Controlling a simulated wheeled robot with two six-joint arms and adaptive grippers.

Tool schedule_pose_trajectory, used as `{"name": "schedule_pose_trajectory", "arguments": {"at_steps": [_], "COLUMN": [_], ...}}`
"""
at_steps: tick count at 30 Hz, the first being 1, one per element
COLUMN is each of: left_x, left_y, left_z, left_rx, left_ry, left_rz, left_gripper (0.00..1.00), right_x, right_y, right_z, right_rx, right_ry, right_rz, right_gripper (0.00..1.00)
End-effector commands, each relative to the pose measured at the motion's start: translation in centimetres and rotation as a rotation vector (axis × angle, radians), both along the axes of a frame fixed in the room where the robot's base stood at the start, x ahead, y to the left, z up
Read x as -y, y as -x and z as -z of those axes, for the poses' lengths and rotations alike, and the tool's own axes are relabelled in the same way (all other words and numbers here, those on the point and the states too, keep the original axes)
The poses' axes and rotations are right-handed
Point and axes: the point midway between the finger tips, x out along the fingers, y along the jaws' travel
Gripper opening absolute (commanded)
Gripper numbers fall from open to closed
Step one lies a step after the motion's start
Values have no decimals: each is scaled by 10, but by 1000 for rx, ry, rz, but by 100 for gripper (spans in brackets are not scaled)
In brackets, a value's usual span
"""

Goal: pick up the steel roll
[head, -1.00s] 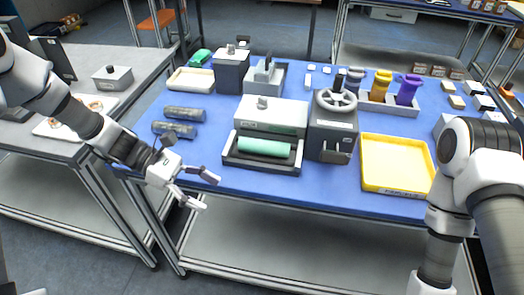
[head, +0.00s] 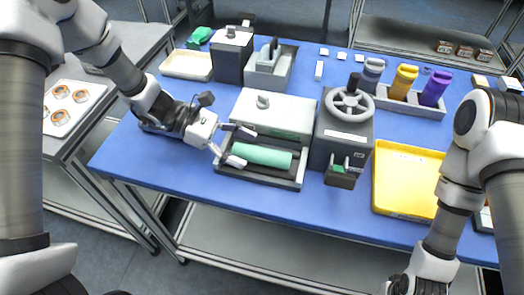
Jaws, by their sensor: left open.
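My left gripper (head: 244,148) is open, its fingers pointing right over the left end of the dark tray (head: 258,178). A light green roll (head: 262,155) lies in that tray, in front of a white-topped machine (head: 272,115). The fingertips are close to the roll's left end; I cannot tell whether they touch it. Two dark grey-blue rolls, seen earlier on the left of the table, are now mostly or fully hidden by my left arm. I cannot tell for sure which roll is the steel one.
A grey machine with a handwheel (head: 346,105) stands right of the tray. A yellow tray (head: 379,195) lies further right. The blue table's front left is clear.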

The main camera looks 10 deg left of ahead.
Motion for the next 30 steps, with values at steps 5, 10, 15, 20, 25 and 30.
{"name": "schedule_pose_trajectory", "arguments": {"at_steps": [5,10,15,20,25,30], "left_x": [7,7,7,7,7,7], "left_y": [0,0,0,0,0,-1], "left_z": [3,3,3,3,-4,-38], "left_rx": [1,1,1,1,4,8], "left_ry": [0,0,0,0,0,1], "left_rz": [-1,-1,-1,-1,0,0], "left_gripper": [71,46,0,0,0,0], "right_x": [0,0,0,0,0,0], "right_y": [0,0,0,0,0,0], "right_z": [0,0,0,0,0,3], "right_rx": [0,0,0,0,0,0], "right_ry": [0,0,0,0,0,0], "right_rz": [0,0,0,0,0,0], "right_gripper": [49,49,49,49,49,49]}}
